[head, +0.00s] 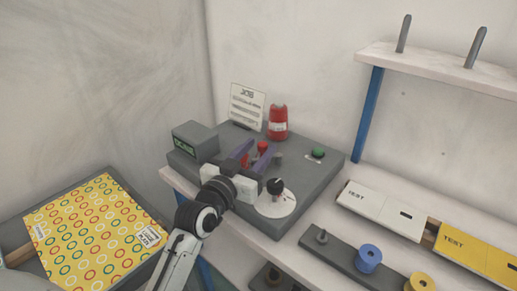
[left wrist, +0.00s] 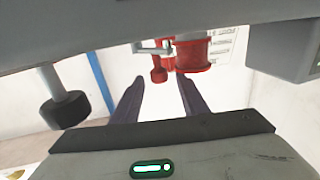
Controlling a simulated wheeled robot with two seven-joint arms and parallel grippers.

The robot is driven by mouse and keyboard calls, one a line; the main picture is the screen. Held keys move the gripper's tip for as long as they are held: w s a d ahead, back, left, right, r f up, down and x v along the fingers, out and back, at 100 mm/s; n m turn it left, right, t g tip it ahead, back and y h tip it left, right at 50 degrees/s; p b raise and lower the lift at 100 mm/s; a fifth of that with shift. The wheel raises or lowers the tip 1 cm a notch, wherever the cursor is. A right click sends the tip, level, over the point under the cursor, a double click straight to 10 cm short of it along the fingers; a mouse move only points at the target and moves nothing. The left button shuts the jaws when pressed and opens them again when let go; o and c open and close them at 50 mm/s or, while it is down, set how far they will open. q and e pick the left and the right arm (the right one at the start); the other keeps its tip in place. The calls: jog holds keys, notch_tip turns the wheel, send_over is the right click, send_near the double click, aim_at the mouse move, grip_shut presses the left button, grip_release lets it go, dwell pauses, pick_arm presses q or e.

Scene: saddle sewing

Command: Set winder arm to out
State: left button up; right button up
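The winder unit (head: 330,172) is a dark grey box top on the bench. A red knob (left wrist: 158,75) on a thin grey lever (left wrist: 150,47), apparently the winder arm, shows in the left wrist view, which looks upside down. The red knob also shows in the head view (head: 263,146). My left gripper (head: 258,148) is open over the unit, its two purple fingers either side of the knob's line. Whether they touch it I cannot tell. A red spool (head: 278,122) stands just behind. My right gripper is not in view.
A white dial (head: 285,207) with a black knob (head: 274,186) lies right of my gripper. A green button (head: 318,153) and a display box (head: 194,139) flank it. A job card (head: 247,105) stands behind. Blue (head: 368,259) and yellow (head: 419,283) spools sit lower right.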

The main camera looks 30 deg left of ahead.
pick_arm(q)
jog(key=s, duration=0.9)
jog(key=shift+d+f+b, duration=0.1)
jog(key=shift+d+b, duration=0.1)
jog(key=shift+b, duration=0.2)
jog(key=shift+s, duration=0.35)
jog(key=shift+c, duration=0.4)
